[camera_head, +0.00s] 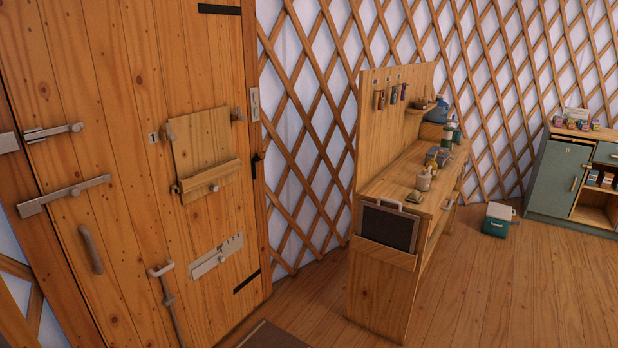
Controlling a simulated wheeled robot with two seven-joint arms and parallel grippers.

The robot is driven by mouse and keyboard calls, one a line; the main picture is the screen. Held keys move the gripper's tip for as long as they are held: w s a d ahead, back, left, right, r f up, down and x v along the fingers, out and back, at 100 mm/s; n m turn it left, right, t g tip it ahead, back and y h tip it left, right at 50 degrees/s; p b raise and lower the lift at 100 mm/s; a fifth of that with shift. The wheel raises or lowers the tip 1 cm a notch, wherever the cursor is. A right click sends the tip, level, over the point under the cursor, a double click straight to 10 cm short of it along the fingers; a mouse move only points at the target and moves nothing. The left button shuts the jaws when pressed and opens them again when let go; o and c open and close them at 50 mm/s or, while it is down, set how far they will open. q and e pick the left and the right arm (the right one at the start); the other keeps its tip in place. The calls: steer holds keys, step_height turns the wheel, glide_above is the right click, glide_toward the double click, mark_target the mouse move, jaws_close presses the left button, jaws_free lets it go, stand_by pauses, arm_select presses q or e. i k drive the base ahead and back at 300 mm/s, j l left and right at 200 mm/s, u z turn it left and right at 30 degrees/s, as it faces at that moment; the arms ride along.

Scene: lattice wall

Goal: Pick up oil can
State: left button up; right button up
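A wooden workbench (400,190) with a tall back panel stands right of the middle. On its near end is a small cream-coloured container (424,181) with a yellowish top, which may be the oil can; it is too small to be sure. Behind it lies a grey box-like item (437,156). Neither of my grippers is in view.
A wooden door (130,120) with latches and handles fills the left. A teal cooler box (498,220) sits on the floor right of the bench. A green cabinet (558,175) stands at far right. The wooden floor (510,300) in front is clear.

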mark_target(431, 165)
steer(key=i+l+u, duration=0.2)
steer(key=i, duration=0.3)
steer(key=i+l+u, duration=0.15)
steer(key=i, duration=0.3)
